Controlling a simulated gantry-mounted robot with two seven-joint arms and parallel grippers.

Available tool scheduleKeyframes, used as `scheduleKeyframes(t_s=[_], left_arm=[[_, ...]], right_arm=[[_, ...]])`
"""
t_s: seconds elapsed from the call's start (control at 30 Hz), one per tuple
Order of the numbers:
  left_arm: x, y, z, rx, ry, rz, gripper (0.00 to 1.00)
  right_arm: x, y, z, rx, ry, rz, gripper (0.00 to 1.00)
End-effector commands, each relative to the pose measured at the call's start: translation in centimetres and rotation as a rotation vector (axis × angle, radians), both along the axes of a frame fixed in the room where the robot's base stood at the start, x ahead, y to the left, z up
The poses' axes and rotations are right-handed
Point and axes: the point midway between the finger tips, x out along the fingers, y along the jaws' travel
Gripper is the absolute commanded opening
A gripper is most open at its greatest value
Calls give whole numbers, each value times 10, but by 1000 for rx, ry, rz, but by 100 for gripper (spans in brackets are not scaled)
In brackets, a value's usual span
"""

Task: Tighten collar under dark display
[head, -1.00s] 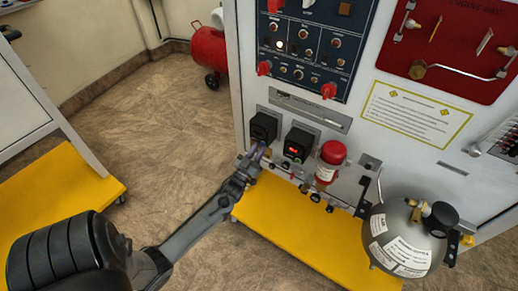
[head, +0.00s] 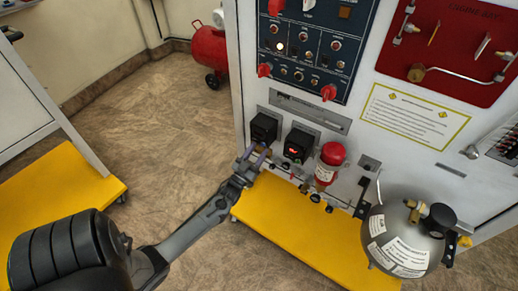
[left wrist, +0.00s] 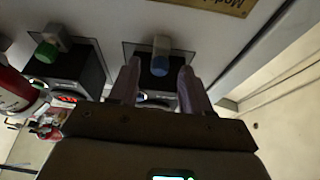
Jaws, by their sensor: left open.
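The dark display (head: 263,128) is a black box low on the white panel, left of a similar box with a lit red display (head: 298,145). My left gripper (head: 257,157) is open just below the dark display. In the left wrist view its fingers (left wrist: 160,72) stand on either side of a small blue-topped cylinder (left wrist: 160,55), seemingly the collar. A gap shows on both sides, so it is not gripped. The dark box (left wrist: 157,84) shows partly behind it. A green-topped fitting (left wrist: 47,51) belongs to the lit box (left wrist: 68,90). My right gripper is not seen.
A red-capped cylinder (head: 328,165) and small fittings lie to the right along the panel. A grey tank (head: 400,235) stands further right. A yellow base (head: 300,235) juts out below.

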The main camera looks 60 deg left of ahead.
Motion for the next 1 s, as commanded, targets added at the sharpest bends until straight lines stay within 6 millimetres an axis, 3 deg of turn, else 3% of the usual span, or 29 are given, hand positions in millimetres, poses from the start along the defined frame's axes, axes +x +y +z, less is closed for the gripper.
scheduleKeyframes(t_s=[0.5,1.0], left_arm=[[-69,-29,-30,0,3,1,48],[-80,-33,-36,0,1,0,48]], right_arm=[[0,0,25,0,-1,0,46],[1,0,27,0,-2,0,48]])
